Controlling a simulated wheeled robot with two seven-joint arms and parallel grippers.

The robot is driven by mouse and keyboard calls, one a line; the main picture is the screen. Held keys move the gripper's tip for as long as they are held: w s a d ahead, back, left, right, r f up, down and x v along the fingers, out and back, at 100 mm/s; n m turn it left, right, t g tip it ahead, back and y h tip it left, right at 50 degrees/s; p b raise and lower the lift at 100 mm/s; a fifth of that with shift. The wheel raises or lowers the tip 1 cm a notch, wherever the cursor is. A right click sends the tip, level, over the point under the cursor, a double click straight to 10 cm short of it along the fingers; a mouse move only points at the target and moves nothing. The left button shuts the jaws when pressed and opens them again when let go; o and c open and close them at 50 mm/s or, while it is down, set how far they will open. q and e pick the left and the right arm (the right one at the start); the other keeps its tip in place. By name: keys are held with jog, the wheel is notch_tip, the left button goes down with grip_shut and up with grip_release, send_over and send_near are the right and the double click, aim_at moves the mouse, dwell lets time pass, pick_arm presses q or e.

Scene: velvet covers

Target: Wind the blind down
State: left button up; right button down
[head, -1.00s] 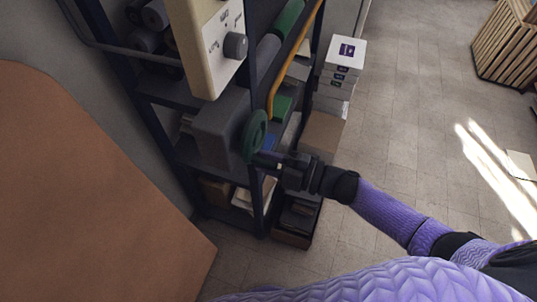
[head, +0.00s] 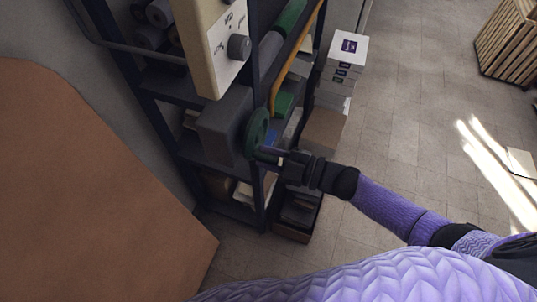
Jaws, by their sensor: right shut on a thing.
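A dark green handwheel (head: 257,132) sticks out from the side of a grey box (head: 222,128) on the shelf rack. My right gripper (head: 264,154) is at the wheel's lower edge and is shut on it; the fingertips are small and dark here. A cream control box (head: 205,50) with a grey knob (head: 239,47) and a white dial plate is above the wheel. The blind itself cannot be made out in this view. My left gripper is not in view.
A dark metal shelf rack (head: 171,92) holds rolls and boxes. A yellow curved bar (head: 295,62) runs beside the wheel. Stacked white boxes (head: 345,55) stand behind. A brown board (head: 90,190) fills the left. Open tiled floor (head: 405,120) lies to the right.

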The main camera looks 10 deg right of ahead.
jog(key=shift+c, duration=2.3)
grip_release()
jog(key=shift+d, duration=0.1)
jog(key=b+v, duration=0.1)
jog(key=v, duration=0.9)
